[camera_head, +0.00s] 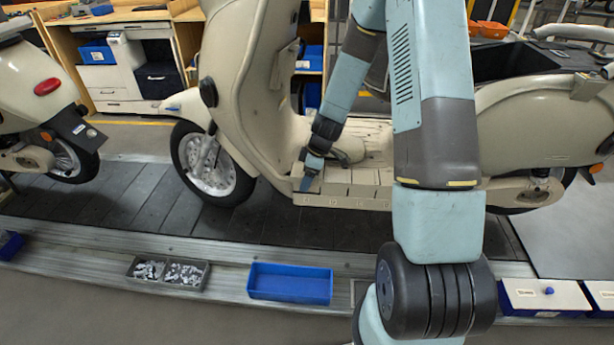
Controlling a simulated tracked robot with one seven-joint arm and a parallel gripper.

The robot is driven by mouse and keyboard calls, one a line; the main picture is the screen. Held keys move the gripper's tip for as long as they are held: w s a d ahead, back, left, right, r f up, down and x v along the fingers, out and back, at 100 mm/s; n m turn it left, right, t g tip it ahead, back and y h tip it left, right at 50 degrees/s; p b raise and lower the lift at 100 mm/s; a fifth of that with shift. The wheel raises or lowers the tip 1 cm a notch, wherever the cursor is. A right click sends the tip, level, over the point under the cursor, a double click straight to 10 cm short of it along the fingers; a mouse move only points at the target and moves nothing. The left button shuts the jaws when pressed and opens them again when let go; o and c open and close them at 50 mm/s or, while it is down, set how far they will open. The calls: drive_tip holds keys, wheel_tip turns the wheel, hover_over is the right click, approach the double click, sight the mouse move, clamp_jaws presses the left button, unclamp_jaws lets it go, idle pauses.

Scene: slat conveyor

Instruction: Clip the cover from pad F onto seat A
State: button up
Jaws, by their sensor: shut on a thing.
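A cream scooter (250,110) stands upright on the slat conveyor. Along the near edge of its flat footboard (350,188) runs a row of several cream block-like parts with small marks too small to read. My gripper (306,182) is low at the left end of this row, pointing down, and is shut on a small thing. That thing is mostly hidden by the fingers, and its shape cannot be made out. It is at or just above the left end of the row; contact cannot be told. I cannot tell which place is seat A or pad F.
My arm crosses the picture's middle and hides part of the footboard. Another scooter (40,100) stands left.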

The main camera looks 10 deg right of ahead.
drive_tip(key=shift+f, duration=0.1)
idle(0.7)
drive_tip(key=o, duration=1.1)
drive_tip(key=shift+w+d+r, duration=0.2)
drive_tip(key=shift+r, duration=0.3)
drive_tip(key=s+d+r+m+t+h, duration=0.1)
drive_tip(key=s+d+r+m, duration=0.15)
drive_tip(key=s+r, duration=0.85)
drive_tip(key=s+d+r+m+t+h, duration=0.15)
drive_tip(key=r+m, duration=0.25)
drive_tip(key=r, duration=1.5)
drive_tip(key=s+r+m, duration=0.2)
drive_tip(key=s, duration=0.3)
drive_tip(key=s+r+m+t, duration=0.1)
drive_tip(key=s+r+m, duration=0.2)
drive_tip(key=s, duration=0.3)
drive_tip(key=s+d+r+m+t, duration=0.1)
drive_tip(key=s+r+m, duration=0.1)
drive_tip(key=s, duration=0.3)
drive_tip(key=shift+s+r+m+h, duration=0.15)
drive_tip(key=shift+r+m+h, duration=0.15)
drive_tip(key=shift+r, duration=0.45)
